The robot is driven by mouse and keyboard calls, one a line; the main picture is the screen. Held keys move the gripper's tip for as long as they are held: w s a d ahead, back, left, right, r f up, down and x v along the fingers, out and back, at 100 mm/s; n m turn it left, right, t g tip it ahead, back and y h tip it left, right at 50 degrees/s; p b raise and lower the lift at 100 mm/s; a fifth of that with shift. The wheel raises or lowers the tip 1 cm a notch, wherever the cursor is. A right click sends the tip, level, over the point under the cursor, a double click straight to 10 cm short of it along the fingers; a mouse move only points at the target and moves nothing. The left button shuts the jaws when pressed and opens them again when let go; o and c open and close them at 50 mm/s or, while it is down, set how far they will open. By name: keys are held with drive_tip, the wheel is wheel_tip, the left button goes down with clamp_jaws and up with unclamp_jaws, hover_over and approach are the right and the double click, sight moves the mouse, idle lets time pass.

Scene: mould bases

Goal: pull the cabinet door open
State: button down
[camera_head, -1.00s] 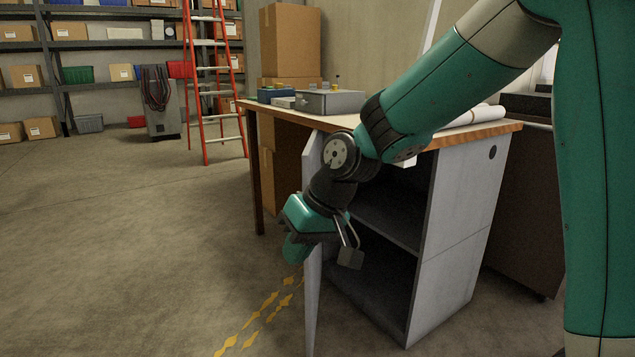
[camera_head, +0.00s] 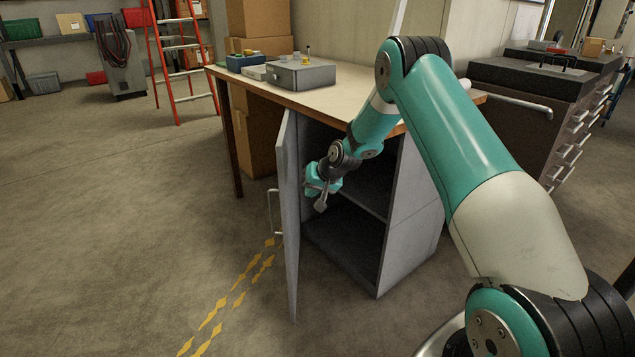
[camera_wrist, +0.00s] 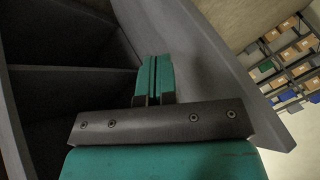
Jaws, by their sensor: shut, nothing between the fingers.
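The grey cabinet door (camera_head: 289,215) stands swung well open at the left of the cabinet (camera_head: 408,215), with its handle (camera_head: 273,212) on the outer face. The dark shelved inside of the cabinet shows. My gripper (camera_head: 322,201) is at the open front, on the inner side of the door, apart from the handle. In the wrist view my gripper (camera_wrist: 154,75) is shut with nothing held. There the door (camera_wrist: 215,65) lies just right of the fingers and the shelves (camera_wrist: 70,75) lie to the left. I cannot tell whether the gripper touches the door.
The worktop (camera_head: 345,92) with a grey box (camera_head: 300,73) lies above the cabinet. A wooden table leg (camera_head: 229,140) and cardboard boxes (camera_head: 255,130) stand behind the door. A drawer unit (camera_head: 535,110) stands at right. The floor left of the door is clear.

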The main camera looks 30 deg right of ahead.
drive_tip(key=w+a+f, duration=0.2)
drive_tip(key=w+a, duration=0.2)
drive_tip(key=shift+f, duration=0.25)
drive_tip(key=shift+a, duration=0.1)
